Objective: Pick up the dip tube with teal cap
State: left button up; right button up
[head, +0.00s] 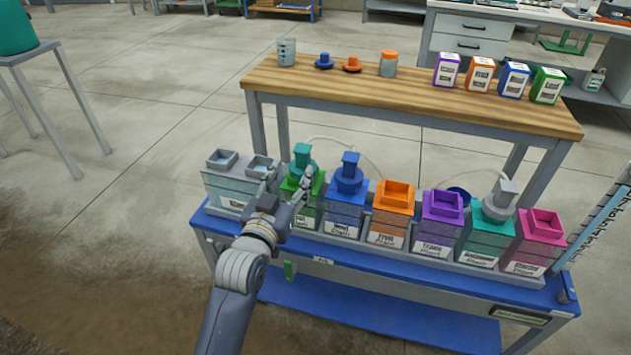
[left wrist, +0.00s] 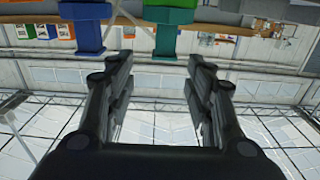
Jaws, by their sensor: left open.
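The dip tube's teal cap (head: 303,157) stands upright over the green tank (head: 288,187), and its tube below is hidden in the tank. My left gripper (head: 304,184) is at the front of the green tank, close to the cap and slightly below its top. In the left wrist view, which looks upside down, my left gripper (left wrist: 158,62) has its fingers spread with nothing between them. The teal cap (left wrist: 174,42) is just beyond the fingertips, nearer the right finger there. Contact with the cap cannot be told. My right gripper is not in view.
A blue-capped dip tube (head: 349,172) stands close to the right, also in the left wrist view (left wrist: 90,38). Orange (head: 391,215), purple and pink tanks, and one with a grey-capped tube (head: 498,202), continue the row on the blue bench. A wooden table (head: 400,95) stands behind.

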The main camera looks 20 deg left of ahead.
aim_at(301, 156)
pick_arm(q)
jog(key=w, duration=0.3)
jog(key=shift+w, duration=0.3)
jog(key=w, duration=0.1)
jog(key=w+b, duration=0.1)
jog(key=w, duration=0.2)
jog(key=shift+w+a+f+b, duration=0.25)
jog(key=shift+f+b, duration=0.05)
jog(key=shift+f, duration=0.05)
jog(key=shift+w, duration=0.3)
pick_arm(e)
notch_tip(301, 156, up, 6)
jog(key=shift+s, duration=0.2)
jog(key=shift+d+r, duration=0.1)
pick_arm(q)
grip_shut()
